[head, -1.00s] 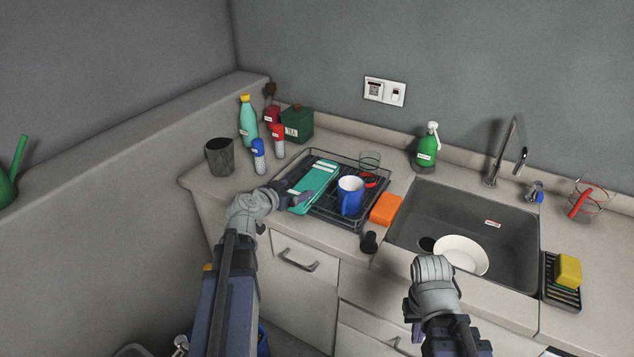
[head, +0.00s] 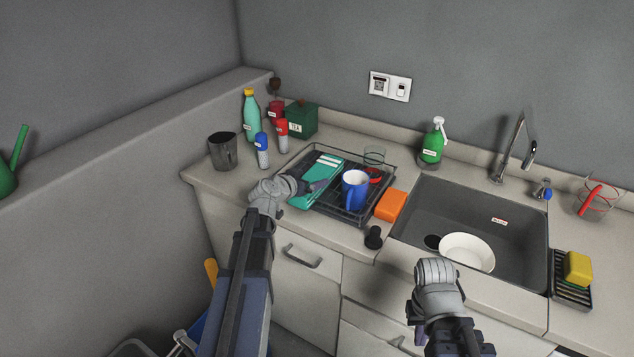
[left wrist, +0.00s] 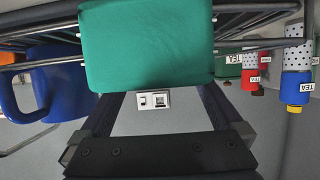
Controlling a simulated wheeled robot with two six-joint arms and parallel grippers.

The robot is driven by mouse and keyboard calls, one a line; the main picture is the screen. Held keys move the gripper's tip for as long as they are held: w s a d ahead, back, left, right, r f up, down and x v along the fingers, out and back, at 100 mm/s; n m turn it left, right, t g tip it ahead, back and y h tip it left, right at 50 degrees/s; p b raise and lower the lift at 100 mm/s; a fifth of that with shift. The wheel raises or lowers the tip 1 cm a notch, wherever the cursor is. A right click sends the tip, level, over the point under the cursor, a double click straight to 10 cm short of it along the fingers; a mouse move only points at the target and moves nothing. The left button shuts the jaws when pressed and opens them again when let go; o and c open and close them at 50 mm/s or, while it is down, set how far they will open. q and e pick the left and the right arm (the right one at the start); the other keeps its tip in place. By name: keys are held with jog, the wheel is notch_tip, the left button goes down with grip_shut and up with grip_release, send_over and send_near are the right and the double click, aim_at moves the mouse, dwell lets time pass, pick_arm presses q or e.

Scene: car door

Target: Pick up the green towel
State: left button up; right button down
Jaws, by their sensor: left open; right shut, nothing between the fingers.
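The green towel (head: 317,180), with white stripes at its far end, lies on the left part of the dark wire dish rack (head: 342,217). In the left wrist view the towel (left wrist: 148,45) fills the top middle, in front of the upper finger parts. My left gripper (head: 313,186) is open at the towel's near left side. In the left wrist view my left gripper (left wrist: 162,108) has its fingers spread, with their tips hidden by the towel. I cannot tell whether they touch it. My right gripper (head: 419,334) is shut and empty, low before the sink cabinet, mostly hidden by its arm.
Bottles and a dark cup (head: 223,152) stand left of the rack.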

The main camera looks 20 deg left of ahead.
aim_at(314, 176)
pick_arm(q)
jog(key=b+x, duration=0.1)
jog(key=x, duration=0.4)
jog(key=shift+d+b, duration=0.1)
jog(key=shift+b, duration=0.3)
jog(key=shift+c, duration=0.6)
jog(key=c, duration=1.1)
